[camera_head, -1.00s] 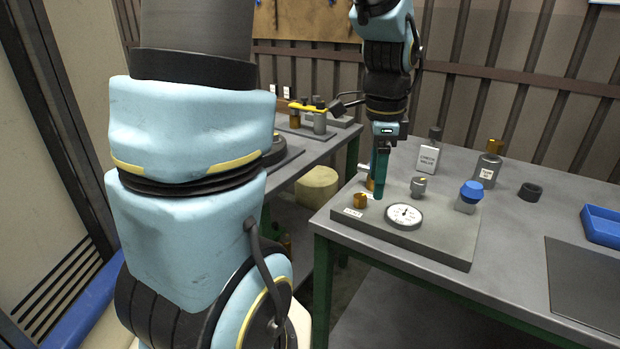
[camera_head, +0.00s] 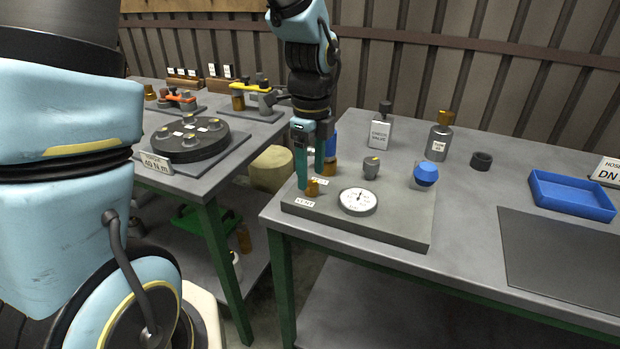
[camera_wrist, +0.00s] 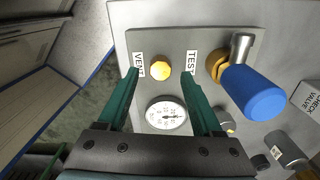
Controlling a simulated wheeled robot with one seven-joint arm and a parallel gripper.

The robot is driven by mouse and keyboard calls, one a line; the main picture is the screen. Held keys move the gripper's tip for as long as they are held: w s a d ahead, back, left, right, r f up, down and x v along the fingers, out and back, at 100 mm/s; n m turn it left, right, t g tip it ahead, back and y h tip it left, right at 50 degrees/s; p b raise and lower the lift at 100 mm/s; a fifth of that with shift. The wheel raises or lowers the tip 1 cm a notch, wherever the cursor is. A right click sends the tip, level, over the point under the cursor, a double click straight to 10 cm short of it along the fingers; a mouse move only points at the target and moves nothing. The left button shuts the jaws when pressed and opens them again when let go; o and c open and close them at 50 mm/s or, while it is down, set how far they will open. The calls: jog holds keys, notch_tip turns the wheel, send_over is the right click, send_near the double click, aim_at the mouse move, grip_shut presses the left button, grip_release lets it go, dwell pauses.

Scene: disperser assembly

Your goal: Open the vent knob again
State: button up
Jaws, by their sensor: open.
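The vent knob is a small brass knob (camera_head: 312,187) at the left front of the grey plate (camera_head: 395,228), behind the VENT label (camera_head: 305,202). In the wrist view the knob (camera_wrist: 159,67) shows as a yellow-orange disc beside the VENT label (camera_wrist: 138,66). My gripper (camera_head: 309,184) points down over the plate's left end, its two green fingers apart. In the wrist view my gripper (camera_wrist: 160,74) is open, with the knob between the fingertips, apart from both. Whether the fingers reach down to the knob's height I cannot tell.
A dial gauge (camera_head: 358,201) sits right of the knob. A blue-handled valve (camera_wrist: 252,92) stands close by the right finger, past the TEST label (camera_wrist: 192,63). A grey fitting (camera_head: 371,167) and a blue-capped part (camera_head: 426,174) are farther right. A blue tray (camera_head: 572,195) lies beyond.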

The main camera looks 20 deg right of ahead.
aim_at(312, 183)
jog(key=shift+f, duration=1.5)
grip_shut()
